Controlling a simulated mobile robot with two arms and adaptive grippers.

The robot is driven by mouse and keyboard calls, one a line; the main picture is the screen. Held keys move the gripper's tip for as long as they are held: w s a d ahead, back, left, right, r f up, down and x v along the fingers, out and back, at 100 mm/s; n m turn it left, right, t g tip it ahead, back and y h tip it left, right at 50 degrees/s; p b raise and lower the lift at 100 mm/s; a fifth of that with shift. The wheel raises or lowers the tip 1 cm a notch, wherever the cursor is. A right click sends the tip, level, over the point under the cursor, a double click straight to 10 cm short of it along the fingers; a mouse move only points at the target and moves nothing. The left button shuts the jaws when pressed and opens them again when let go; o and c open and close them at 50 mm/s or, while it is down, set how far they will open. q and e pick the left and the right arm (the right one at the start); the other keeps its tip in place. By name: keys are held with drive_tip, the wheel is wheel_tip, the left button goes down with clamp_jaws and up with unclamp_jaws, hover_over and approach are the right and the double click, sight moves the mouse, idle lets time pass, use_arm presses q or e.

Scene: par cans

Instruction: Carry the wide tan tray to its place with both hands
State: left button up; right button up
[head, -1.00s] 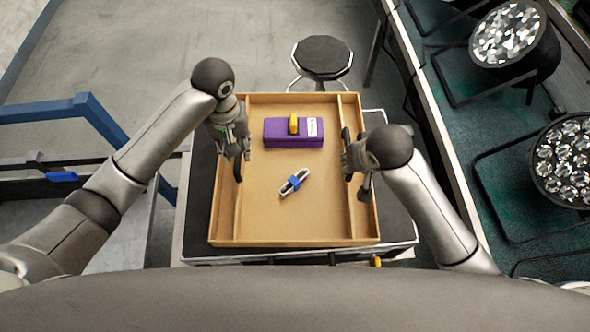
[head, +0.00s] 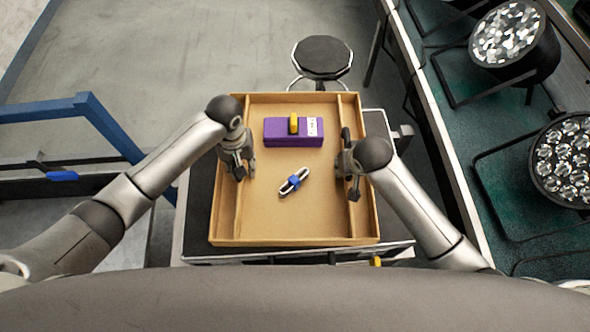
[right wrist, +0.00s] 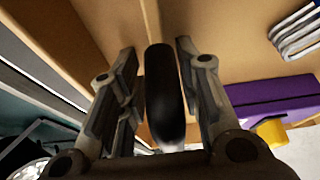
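The wide tan tray (head: 300,222) rests on a dark-topped cart, with a divider along each side. In the head view, my left gripper (head: 240,168) is over the left divider, fingers apart; the left handle is hidden behind it. My right gripper (head: 350,168) is at the right divider. In the right wrist view, its fingers (right wrist: 160,85) stand on both sides of a black handle (right wrist: 163,95), with narrow gaps beside it. A purple box (head: 290,139) with a yellow part on top and a silver-and-blue tool (head: 294,182) lie in the tray.
The dark cart top (head: 198,200) shows around the tray. A black round stool (head: 322,57) stands behind it. A blue metal frame (head: 90,108) is at the left. Par cans (head: 507,35) lie on a green-topped surface at the right. Grey floor is open behind the cart on the left.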

use_arm(q)
clamp_jaws()
use_arm(e)
clamp_jaws()
use_arm(q)
drive_tip(key=shift+w, duration=0.1)
drive_tip(key=shift+w+a+r, duration=0.1)
drive_tip(key=shift+r, duration=0.05)
use_arm(e)
drive_tip(key=shift+a+r, duration=0.1)
